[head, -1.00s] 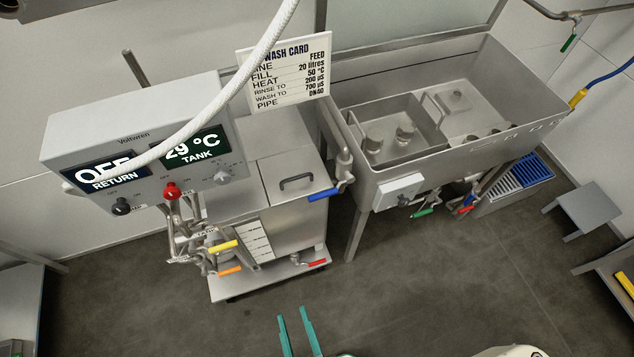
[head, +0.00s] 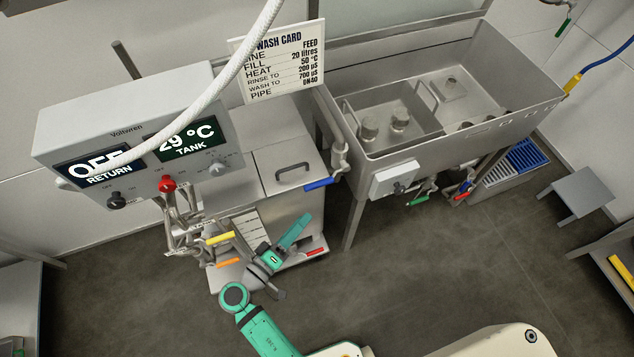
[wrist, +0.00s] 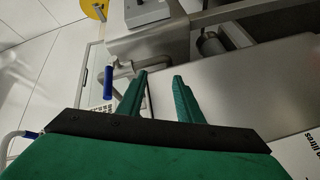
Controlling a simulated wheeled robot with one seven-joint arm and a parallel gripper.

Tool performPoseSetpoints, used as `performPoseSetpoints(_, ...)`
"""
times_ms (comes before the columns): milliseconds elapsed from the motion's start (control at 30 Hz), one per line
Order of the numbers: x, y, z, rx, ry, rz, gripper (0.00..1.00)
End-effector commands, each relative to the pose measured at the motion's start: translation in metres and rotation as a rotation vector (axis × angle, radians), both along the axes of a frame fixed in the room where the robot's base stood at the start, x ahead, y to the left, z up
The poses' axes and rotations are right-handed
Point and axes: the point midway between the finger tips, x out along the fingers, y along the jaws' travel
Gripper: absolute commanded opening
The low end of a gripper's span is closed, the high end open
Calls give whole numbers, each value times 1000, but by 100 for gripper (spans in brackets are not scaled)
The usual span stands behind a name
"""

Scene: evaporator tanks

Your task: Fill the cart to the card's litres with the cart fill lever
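The steel wash cart (head: 270,163) stands left of the sink with a hinged-looking lid and handle on top. A blue-handled lever (head: 318,184) sits at its upper right edge, below a pipe; a blue handle (wrist: 108,82) also shows left of my fingers in the wrist view. I cannot read which lever is marked as the fill. The wash card (head: 283,62) behind the cart reads FILL 20 litres. A white level scale (head: 248,233) is on the cart's front, partly hidden by my arm. My gripper (head: 303,218) is open and empty, in front of the cart, below the blue lever; its fingers (wrist: 160,76) are apart.
A control box (head: 140,135) with displays OFF RETURN and 29 °C TANK stands at left. Yellow (head: 220,238), orange (head: 228,263) and red (head: 314,252) levers are low on the cart. A white hose (head: 215,100) crosses in front. The sink (head: 385,150) bounds the right; floor ahead is clear.

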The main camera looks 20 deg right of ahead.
Motion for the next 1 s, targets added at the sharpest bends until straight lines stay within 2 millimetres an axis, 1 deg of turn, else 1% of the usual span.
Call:
performPoseSetpoints(33,9,7,20,-41,-52,-40,33)
performPoseSetpoints(100,12,13,42,-89,-118,-99,33)
performPoseSetpoints(200,13,22,66,-137,-191,-158,33)
performPoseSetpoints(300,13,27,81,-164,-240,-196,33)
performPoseSetpoints(433,13,25,88,-176,-261,-215,33)
performPoseSetpoints(533,16,15,90,-177,-261,-216,33)
performPoseSetpoints(900,38,-43,103,-176,-259,-216,33)
performPoseSetpoints(1000,43,-54,106,-175,-259,-214,33)
